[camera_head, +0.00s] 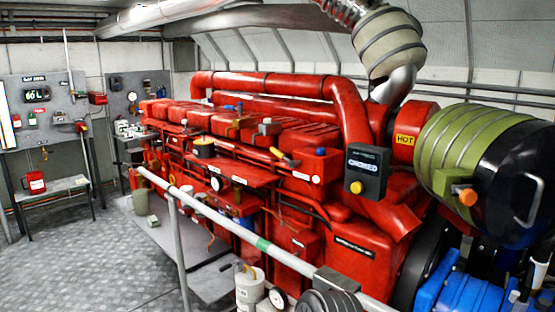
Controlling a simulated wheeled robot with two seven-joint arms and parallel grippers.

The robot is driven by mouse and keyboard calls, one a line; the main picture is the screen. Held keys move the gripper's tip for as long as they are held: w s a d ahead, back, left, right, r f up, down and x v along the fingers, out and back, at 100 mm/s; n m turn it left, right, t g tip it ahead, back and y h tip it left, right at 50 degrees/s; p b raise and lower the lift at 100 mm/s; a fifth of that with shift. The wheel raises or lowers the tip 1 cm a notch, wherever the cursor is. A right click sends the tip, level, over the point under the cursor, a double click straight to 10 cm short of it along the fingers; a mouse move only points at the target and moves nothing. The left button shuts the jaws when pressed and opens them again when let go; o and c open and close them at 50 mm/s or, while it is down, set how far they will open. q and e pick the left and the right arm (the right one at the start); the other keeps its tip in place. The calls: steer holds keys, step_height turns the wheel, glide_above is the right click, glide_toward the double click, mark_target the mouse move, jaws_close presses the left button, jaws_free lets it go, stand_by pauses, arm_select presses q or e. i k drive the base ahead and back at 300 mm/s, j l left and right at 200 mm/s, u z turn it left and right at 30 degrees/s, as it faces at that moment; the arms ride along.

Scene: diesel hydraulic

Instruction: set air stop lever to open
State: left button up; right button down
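I cannot tell for sure which part is the air stop lever. A small lever with a yellow grip (280,154) sits on top of the red engine (345,245), near its middle, tilted down to the right. Its label, if any, is too small to read, so its setting cannot be told. To its right, a dark box (367,168) with a lit display and a yellow knob stands at the engine's near end. Neither of my grippers can be made out.
A grey handrail (225,221) with a green band runs along the engine's near side. A white canister (250,288) and a gauge (278,298) are at the bottom. A large green-banded drum (460,150) stands at right. Open floor (80,265) lies at left.

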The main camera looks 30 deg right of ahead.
mark_target(294, 164)
steer(key=i+j, duration=0.35)
steer(key=j, duration=0.15)
steer(key=i+j, duration=0.3)
steer(key=j, duration=0.15)
steer(key=i+j, duration=0.35)
steer(key=j, duration=0.15)
steer(key=z, duration=1.35)
